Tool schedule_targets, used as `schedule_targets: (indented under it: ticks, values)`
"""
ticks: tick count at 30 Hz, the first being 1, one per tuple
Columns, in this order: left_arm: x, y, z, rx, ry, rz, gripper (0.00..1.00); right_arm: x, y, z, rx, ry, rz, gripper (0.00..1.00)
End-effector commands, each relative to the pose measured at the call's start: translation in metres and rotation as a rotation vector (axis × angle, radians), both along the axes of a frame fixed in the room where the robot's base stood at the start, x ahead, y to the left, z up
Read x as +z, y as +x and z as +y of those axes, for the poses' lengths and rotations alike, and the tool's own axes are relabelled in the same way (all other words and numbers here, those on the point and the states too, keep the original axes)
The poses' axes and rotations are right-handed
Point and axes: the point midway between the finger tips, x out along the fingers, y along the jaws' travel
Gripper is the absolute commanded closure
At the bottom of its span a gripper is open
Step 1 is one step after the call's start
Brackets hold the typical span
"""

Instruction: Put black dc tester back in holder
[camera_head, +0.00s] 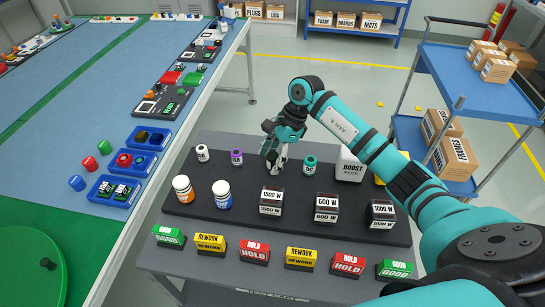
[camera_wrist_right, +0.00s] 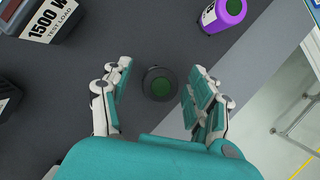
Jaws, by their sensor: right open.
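A black round tester (camera_wrist_right: 160,86) with a green top stands on the dark mat, seen from above in the right wrist view. My right gripper (camera_wrist_right: 157,76) is open, with one finger on each side of the tester and a gap to both. In the head view the right gripper (camera_head: 277,165) points down at the back of the dark mat (camera_head: 245,225); it largely hides the black tester there. A purple tester (camera_head: 236,156) stands to its left and also shows in the wrist view (camera_wrist_right: 228,13). I cannot make out a holder. My left gripper is not in view.
A white tester (camera_head: 202,153) and a teal tester (camera_head: 310,164) stand in the same row. A white boost pack (camera_head: 349,164) is at the right. Orange (camera_head: 183,189) and blue-labelled (camera_head: 222,194) bottles and several load boxes (camera_head: 270,202) stand in front.

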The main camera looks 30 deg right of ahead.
Motion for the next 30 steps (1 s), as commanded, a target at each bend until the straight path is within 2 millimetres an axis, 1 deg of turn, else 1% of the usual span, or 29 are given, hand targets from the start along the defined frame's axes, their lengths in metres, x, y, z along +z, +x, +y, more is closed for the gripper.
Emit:
schedule_targets:
  ticks: [5,8,11,18,21,25,30]
  values:
    - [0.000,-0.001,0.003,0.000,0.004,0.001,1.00,0.001,0.000,-0.001,0.000,0.000,0.000,0.41]
    - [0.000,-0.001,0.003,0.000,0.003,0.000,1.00,0.010,0.000,-0.005,-0.001,-0.001,-0.002,0.41]
    - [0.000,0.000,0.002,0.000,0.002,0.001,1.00,0.026,-0.001,-0.012,-0.001,-0.003,-0.004,0.41]
    - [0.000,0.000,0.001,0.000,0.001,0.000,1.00,0.074,-0.004,-0.031,-0.001,-0.003,-0.004,0.41]
    - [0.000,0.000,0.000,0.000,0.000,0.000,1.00,0.090,-0.005,-0.037,-0.001,-0.001,-0.003,0.41]
    - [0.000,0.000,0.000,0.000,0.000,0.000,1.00,0.104,-0.006,-0.043,-0.002,-0.001,-0.001,0.41]
    - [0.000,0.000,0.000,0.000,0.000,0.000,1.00,0.111,-0.007,-0.045,0.000,0.000,0.000,0.41]
